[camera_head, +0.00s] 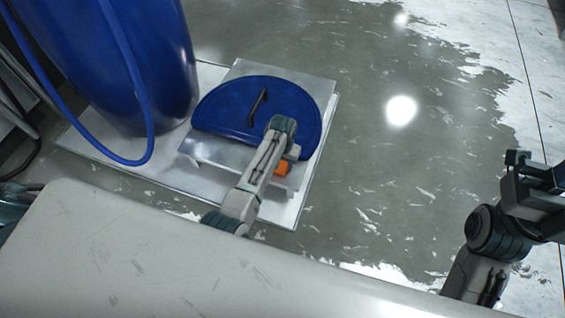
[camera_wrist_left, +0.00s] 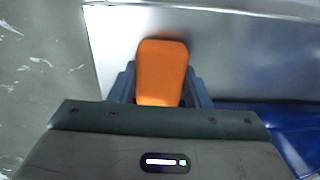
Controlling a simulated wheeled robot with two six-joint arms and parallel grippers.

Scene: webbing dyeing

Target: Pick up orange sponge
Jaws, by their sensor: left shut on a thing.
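The orange sponge (camera_wrist_left: 162,72) shows in the left wrist view between the fingers of my left gripper (camera_wrist_left: 160,85), which is shut on it. A metal surface lies behind the sponge; I cannot tell whether the sponge touches it. In the head view only a small orange part of the sponge (camera_head: 283,168) shows beside my left wrist, and the fingers are hidden by my arm. My right gripper (camera_head: 530,165) is at the right edge of the head view, above the floor, away from the sponge. Its fingers are too unclear to judge.
A blue half-round lid (camera_head: 225,105) with a dark handle lies on a metal stand (camera_head: 312,88). A tall blue barrel (camera_head: 160,60) with a blue hose (camera_head: 135,75) stands to its left on a pale base plate (camera_head: 90,140). The floor to the right is clear.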

